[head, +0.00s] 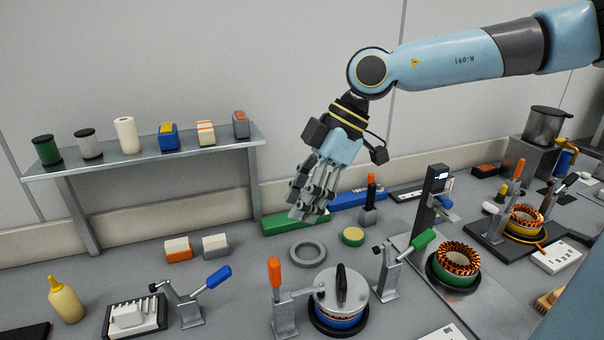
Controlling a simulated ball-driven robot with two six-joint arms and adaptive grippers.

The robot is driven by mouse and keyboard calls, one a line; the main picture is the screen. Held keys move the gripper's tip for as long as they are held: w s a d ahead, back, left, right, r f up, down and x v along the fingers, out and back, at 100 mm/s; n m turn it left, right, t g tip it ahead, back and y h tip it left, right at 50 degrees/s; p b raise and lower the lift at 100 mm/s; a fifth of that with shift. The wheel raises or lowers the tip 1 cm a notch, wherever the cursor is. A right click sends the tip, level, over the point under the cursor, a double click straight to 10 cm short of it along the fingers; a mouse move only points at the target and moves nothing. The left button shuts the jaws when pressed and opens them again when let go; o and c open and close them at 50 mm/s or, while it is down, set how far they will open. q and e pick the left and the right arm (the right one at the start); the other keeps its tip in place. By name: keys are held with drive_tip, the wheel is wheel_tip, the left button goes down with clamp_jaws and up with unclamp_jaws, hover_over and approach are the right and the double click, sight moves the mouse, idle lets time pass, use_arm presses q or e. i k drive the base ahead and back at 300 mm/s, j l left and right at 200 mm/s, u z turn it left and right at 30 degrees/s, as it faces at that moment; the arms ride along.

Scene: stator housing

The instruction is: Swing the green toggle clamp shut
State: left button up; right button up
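The green toggle clamp (388,273) stands on the bench right of the lidded stator housing (340,290). Its green handle (424,239) leans up and to the right. Its black-tipped arm (378,250) sticks out to the left, raised clear of the housing's metal lid. My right gripper (311,214) hangs in the air behind and left of the clamp, fingers pointing down, apart from it. Its fingers look bunched and overlap, so I cannot tell whether they are open or shut. I see nothing held in it. My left gripper is not in view.
An orange-handled clamp (282,302) stands left of the housing, its arm reaching the lid. A blue-handled clamp (188,304) is farther left. A grey ring (307,253) lies behind the housing. A dark post (429,205) and copper-wound stator (458,262) stand right of the green clamp.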

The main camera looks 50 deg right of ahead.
sight(428, 236)
drive_tip(key=k, duration=1.5)
